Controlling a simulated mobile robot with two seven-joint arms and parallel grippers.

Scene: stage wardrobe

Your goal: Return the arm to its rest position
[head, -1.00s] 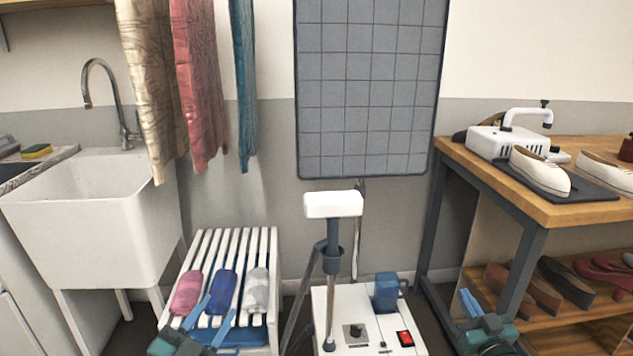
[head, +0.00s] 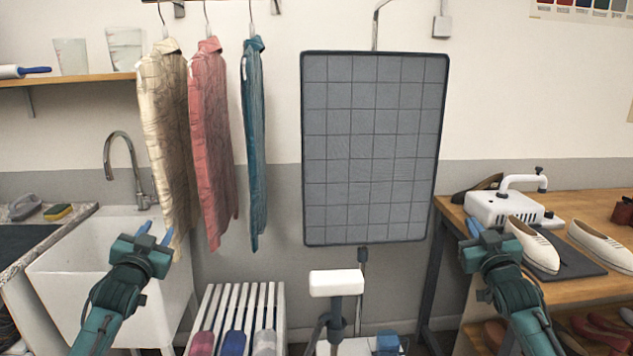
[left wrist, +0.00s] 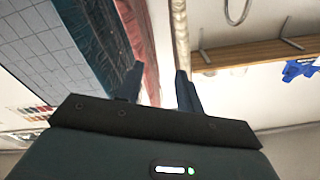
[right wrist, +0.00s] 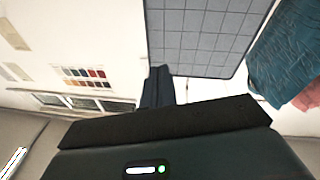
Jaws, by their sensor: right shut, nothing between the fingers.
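My left gripper (head: 156,232) is raised in front of the white sink and the cream shirt's hem in the head view. Its two fingers stand apart with nothing between them in the left wrist view (left wrist: 157,88). My right gripper (head: 476,228) is raised at about the same height, in front of the wooden workbench's left end. Its fingers are together and empty in the right wrist view (right wrist: 158,82). Both arms come up from the bottom corners of the head view, pointing forward.
Cream (head: 165,140), pink (head: 212,150) and blue (head: 254,140) shirts hang at left. A gridded grey board (head: 372,150) is in the middle. The sink (head: 110,280) is left, a slatted rack (head: 240,305) below, a white-headed steamer (head: 337,283) in front. White shoes (head: 535,245) sit on the workbench.

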